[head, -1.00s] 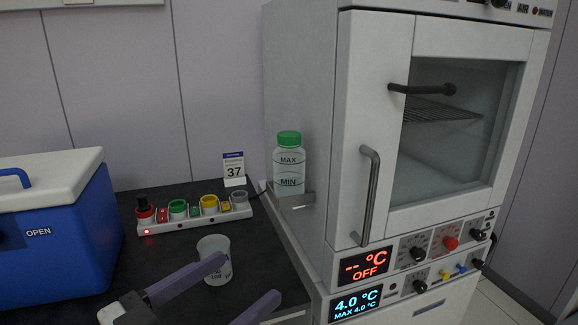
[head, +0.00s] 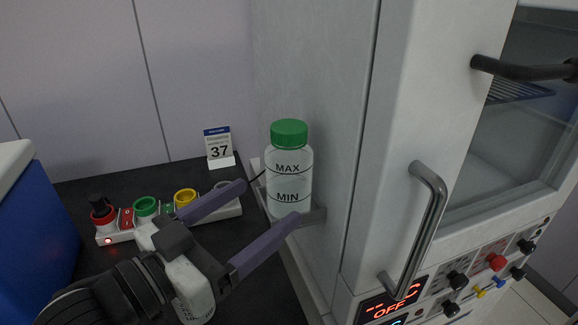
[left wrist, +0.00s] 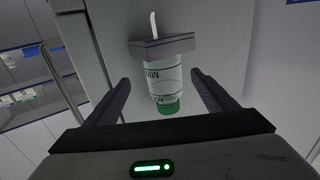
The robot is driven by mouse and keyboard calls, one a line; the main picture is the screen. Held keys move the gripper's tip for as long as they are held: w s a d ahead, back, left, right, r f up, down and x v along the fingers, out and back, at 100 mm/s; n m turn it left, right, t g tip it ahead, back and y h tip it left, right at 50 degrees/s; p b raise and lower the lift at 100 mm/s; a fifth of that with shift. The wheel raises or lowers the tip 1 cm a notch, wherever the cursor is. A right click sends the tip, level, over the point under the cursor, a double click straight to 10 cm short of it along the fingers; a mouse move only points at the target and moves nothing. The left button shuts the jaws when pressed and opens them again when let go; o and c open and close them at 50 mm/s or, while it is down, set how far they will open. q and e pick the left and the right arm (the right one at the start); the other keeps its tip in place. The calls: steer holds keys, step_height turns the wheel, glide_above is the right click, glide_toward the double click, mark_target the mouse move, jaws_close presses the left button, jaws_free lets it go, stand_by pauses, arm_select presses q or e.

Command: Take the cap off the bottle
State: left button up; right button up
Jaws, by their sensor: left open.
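The bottle (head: 289,180) is clear white with MAX and MIN marks and stands upright in a small grey holder (head: 312,217) on the side of the white cabinet. Its green cap (head: 289,133) is on top. My left gripper (head: 270,202) is open and empty, its two purple-grey fingers pointing at the lower part of the bottle, below the cap. In the left wrist view the bottle (left wrist: 165,80) appears upside down, with the green cap (left wrist: 168,108) between the open fingers in the picture. I cannot tell whether a finger touches it. My right gripper is not in view.
The white cabinet with a door handle (head: 432,215) rises close on the right. A strip with coloured sockets (head: 147,208) and a card reading 37 (head: 218,146) are on the dark bench. A blue box (head: 40,225) is at left.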

mark_target(273, 192)
arm_select(q)
steer(key=shift+w+d, duration=0.4)
steer(key=shift+w, duration=0.15)
steer(key=p+x, duration=0.1)
steer(key=x, duration=0.3)
steer(key=shift+w, duration=0.4)
steer(key=shift+w+d+f, duration=0.1)
steer(key=shift+d, duration=0.05)
steer(key=c, duration=1.6)
steer(key=shift+r, duration=0.2)
